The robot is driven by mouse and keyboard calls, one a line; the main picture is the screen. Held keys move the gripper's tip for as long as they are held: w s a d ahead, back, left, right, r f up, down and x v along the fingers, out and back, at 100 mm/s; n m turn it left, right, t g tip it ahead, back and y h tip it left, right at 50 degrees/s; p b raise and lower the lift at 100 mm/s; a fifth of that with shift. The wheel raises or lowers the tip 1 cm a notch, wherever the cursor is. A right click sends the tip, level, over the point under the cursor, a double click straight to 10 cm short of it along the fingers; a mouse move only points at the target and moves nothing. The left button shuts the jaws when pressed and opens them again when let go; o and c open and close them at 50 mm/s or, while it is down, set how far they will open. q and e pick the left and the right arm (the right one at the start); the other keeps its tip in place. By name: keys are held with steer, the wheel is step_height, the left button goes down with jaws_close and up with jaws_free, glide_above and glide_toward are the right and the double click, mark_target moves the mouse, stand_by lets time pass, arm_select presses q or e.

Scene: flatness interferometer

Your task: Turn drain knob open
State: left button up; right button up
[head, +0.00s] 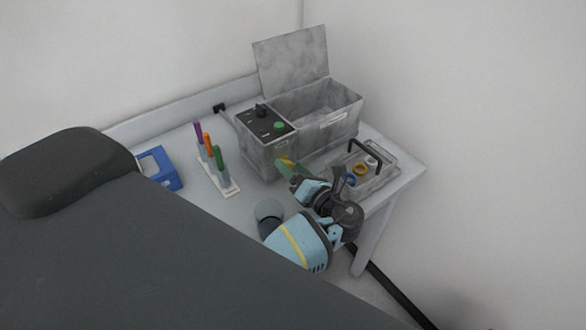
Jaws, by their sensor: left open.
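A grey marbled box (318,114) with its lid (291,61) raised stands at the back of the table. Its left end carries a dark panel with a black knob (261,111) and a green button (279,126). A small yellow-green part (285,162) shows low by the box's front side; it may be the drain knob, but it is partly hidden by my gripper and its turn cannot be read. My left gripper (294,178) is open, right beside this part; whether they touch cannot be told. My right gripper is not in view.
A rack (231,190) with purple, orange and green-topped items stands left of the box. A blue box (160,168) is further left. A clear tray (384,181) with a black handle and coloured rings sits right of my gripper. A wall closes the right side.

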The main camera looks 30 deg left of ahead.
arm_select(q)
steer(key=c, duration=1)
steer(key=n, duration=0.4)
steer(key=shift+a, duration=0.1)
steer(key=shift+s+n, duration=0.1)
steer(key=shift+n, duration=1.9)
steer(key=o, duration=1)
